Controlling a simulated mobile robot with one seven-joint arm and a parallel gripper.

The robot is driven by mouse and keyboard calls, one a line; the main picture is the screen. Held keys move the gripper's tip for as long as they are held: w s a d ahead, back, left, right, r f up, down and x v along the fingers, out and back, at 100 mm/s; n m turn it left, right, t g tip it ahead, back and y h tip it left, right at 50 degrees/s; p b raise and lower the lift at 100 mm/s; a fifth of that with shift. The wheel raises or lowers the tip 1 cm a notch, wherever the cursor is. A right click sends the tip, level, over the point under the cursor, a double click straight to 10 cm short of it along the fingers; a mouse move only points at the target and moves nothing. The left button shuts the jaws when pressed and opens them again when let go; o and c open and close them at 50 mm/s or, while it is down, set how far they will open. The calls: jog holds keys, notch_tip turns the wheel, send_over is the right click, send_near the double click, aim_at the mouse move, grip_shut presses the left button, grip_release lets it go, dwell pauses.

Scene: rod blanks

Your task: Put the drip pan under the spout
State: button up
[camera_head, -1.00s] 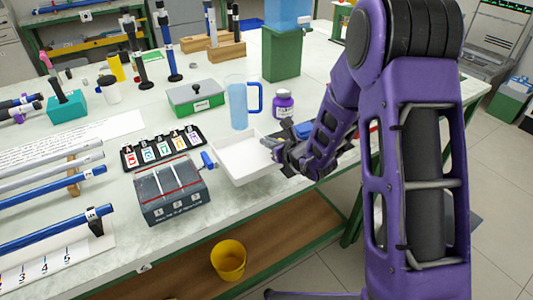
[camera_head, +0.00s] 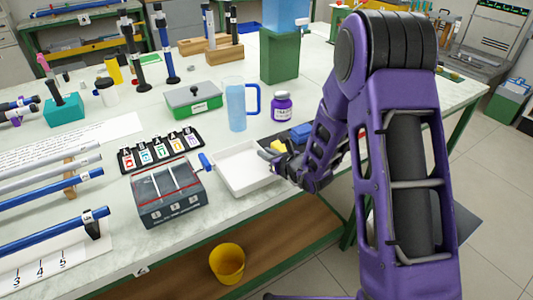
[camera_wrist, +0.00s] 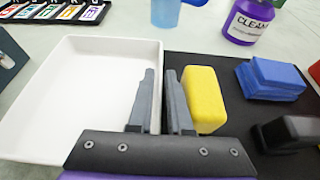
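The drip pan (camera_head: 235,181) is a shallow white rectangular tray near the table's front edge, and it fills the left of the wrist view (camera_wrist: 75,95). My gripper (camera_head: 274,157) is at its right wall. In the wrist view my gripper's two fingers (camera_wrist: 161,80) stand close together on either side of this wall and appear shut on it. A blue tank (camera_head: 288,14) on a green stand (camera_head: 280,55) stands at the back, with a small pale spout (camera_head: 303,20) on its right side. The space below the spout is partly hidden by my arm.
A yellow sponge (camera_wrist: 204,98) and blue cloths (camera_wrist: 272,78) lie on a dark mat right of the pan. A dark box (camera_head: 168,192), blue jug (camera_head: 237,107) and purple bottle (camera_head: 281,106) stand nearby. A yellow bucket (camera_head: 228,264) is below.

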jog(key=shift+r, duration=0.25)
jog(key=p+v, duration=0.1)
jog(key=v, duration=1.1)
jog(key=shift+f, duration=0.15)
